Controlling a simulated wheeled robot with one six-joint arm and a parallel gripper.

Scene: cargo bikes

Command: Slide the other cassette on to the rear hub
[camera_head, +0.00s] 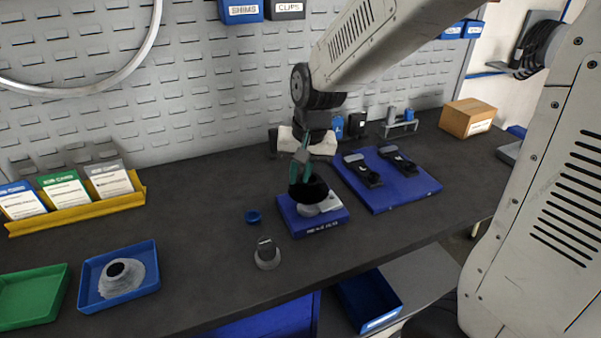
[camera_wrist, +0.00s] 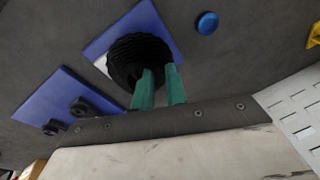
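A black ribbed cassette (camera_head: 309,191) is at the tips of my gripper (camera_head: 300,168), over the blue stand (camera_head: 322,228). In the wrist view the cassette (camera_wrist: 132,58) shows large, with the two green fingers (camera_wrist: 158,72) at one side of its rim; they appear shut on it. A pale grey round part (camera_head: 314,210), perhaps the rear hub, shows partly under the cassette. The cassette hides the rest, so I cannot tell whether they touch. A silver-grey cassette-like part (camera_head: 125,285) with a dark bore lies in the blue tray (camera_head: 88,292) at left.
A blue mat (camera_head: 412,197) with two black parts lies right of the stand. A small blue cap (camera_head: 253,216) and a grey round part with a dark block (camera_head: 267,258) stand nearby. A green tray (camera_head: 30,298) is far left. A cardboard box (camera_head: 467,118) stands back right.

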